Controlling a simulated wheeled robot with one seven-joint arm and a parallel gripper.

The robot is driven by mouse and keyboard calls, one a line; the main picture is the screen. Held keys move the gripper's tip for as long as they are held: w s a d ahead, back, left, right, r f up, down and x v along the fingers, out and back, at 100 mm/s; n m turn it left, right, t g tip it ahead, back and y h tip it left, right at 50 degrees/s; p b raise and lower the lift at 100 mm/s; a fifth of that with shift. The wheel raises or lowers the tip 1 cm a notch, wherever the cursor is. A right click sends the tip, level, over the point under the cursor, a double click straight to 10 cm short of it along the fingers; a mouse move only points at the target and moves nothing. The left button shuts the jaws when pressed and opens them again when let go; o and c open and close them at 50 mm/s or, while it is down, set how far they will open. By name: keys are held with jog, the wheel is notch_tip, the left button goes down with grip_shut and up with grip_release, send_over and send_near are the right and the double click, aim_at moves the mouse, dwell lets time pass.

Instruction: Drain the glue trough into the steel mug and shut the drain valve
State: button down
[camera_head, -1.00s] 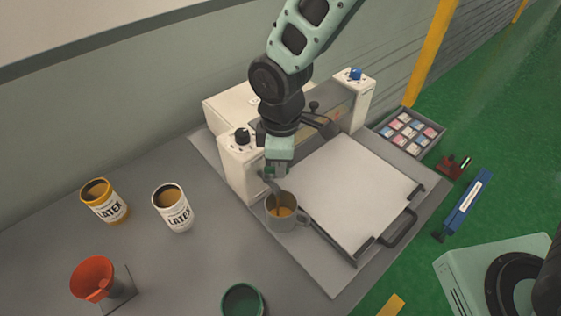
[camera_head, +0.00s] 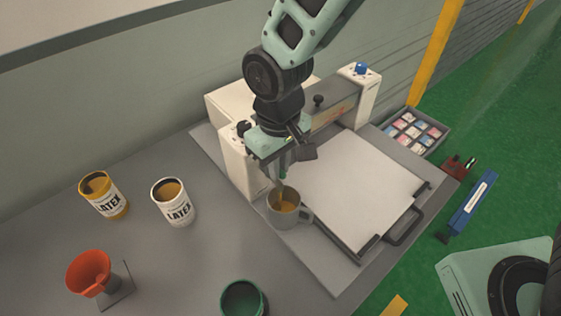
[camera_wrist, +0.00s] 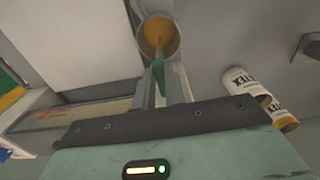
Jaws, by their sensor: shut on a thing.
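The steel mug (camera_head: 285,216) stands upright below the front left end of the machine, with amber glue in it. It also shows at the top of the wrist view (camera_wrist: 174,50), where a thin strand appears to run into the glue. My gripper (camera_head: 282,180) points down just above the mug's rim. In the wrist view its fingers are shut on a green drain valve lever (camera_wrist: 159,74). The valve body is hidden behind my gripper. The glue trough (camera_head: 335,115) lies between the machine's two cream end posts, partly hidden by my wrist.
Two latex cans, yellow-rimmed (camera_head: 104,200) and white (camera_head: 175,210), stand left of the mug. An orange funnel (camera_head: 88,272) and a green container (camera_head: 243,300) are nearer the front. A white flat bed (camera_head: 355,190) lies right of the mug. A tray of small packs (camera_head: 440,130) is farther right.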

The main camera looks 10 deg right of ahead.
jog(key=shift+a+r+m, duration=0.15)
jog(key=shift+m, duration=0.15)
jog(key=c, duration=1.7)
grip_release()
jog(key=shift+c, duration=0.2)
notch_tip(320, 180, up, 17)
jog(key=b, duration=0.2)
jog(key=shift+r, duration=0.15)
jog(key=s+d+f, duration=0.4)
jog(key=s+d, duration=0.1)
jog(key=s, duration=0.2)
jog(key=s+d+f+n, duration=0.1)
jog(key=s+d+f, duration=0.4)
jog(key=s, duration=0.2)
jog(key=shift+s+d+f+y, duration=0.2)
jog(key=shift+s+d+y, duration=0.1)
